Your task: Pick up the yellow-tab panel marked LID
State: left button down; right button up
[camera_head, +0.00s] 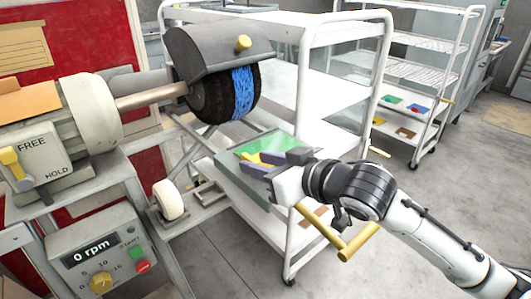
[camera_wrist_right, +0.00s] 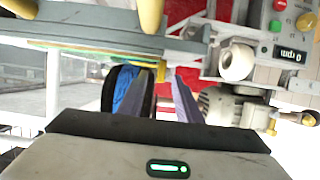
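No LID marking can be read, so I cannot tell which part is the panel. My right gripper (camera_head: 268,162) has its purple fingers spread over this holder. In the right wrist view the fingers stand apart, and a small yellow tab (camera_wrist_right: 161,71) shows between them, at the edge of the grey holder (camera_wrist_right: 90,42). My left gripper is not in view.
A black buffing brush (camera_head: 210,97) with a blue band (camera_head: 243,92) hangs under a grey hood (camera_head: 215,48), just above left of the holder. A control box reading 0 rpm (camera_head: 95,255) stands front left. Another cart (camera_head: 405,105) stands at back right. The floor at right is clear.

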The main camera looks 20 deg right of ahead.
jog(key=shift+x, duration=1.15)
jog(key=shift+s+d, duration=0.1)
jog(key=shift+s, duration=0.15)
jog(key=shift+c, duration=0.2)
grip_shut()
jog(key=shift+r, duration=0.15)
